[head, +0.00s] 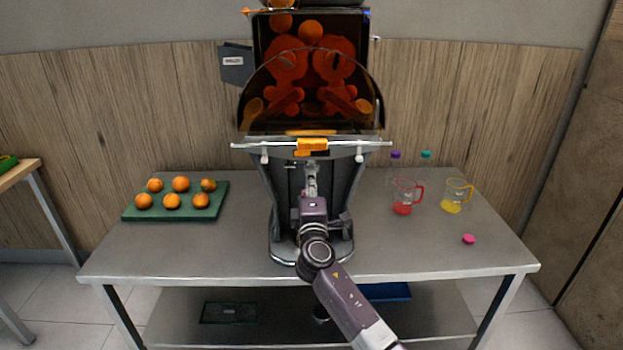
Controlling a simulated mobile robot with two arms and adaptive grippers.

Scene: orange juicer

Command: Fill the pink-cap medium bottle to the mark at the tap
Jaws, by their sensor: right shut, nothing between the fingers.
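The juicer (262,190) stands in the middle of the table, with its tap area at the front centre. My right gripper (310,172) is shut and empty in front of the tap. It hides most of the tap, and I cannot tell whether it touches it. My left gripper is not in view.
A red jug (403,209) and a yellow jug (452,206) stand at the right. A purple cap (396,154) and a teal cap (426,154) show behind them. A green tray (220,196) with several oranges lies left. The table's front right is mostly clear.

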